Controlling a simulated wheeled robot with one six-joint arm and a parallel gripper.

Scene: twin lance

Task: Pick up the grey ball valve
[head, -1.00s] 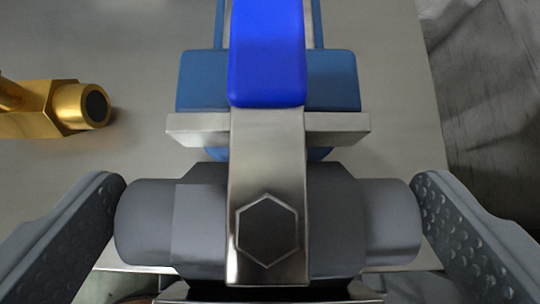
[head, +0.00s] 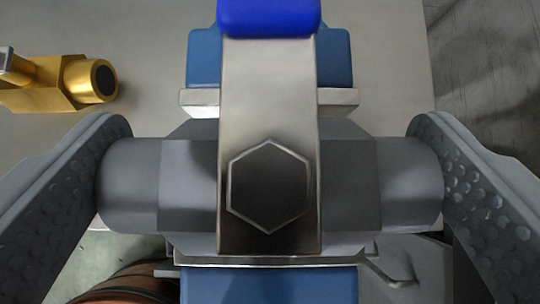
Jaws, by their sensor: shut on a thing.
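The grey ball valve (head: 400,190) lies crosswise between the two fingers of my gripper (head: 270,190) in the head view. Its lever is a bare metal strip (head: 268,85) with a hexagonal nut on it and a blue grip (head: 268,15) cut off by the top edge. The left finger meets the valve's left end and the right finger meets its right end, so my gripper is shut on it. The lever hides the middle of the valve body.
A brass valve (head: 60,85) lies on the pale grey surface (head: 150,35) at the upper left. A blue object with a metal plate (head: 205,60) is behind the lever. Another blue part (head: 265,285) and a brown rounded thing (head: 125,285) show at the bottom.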

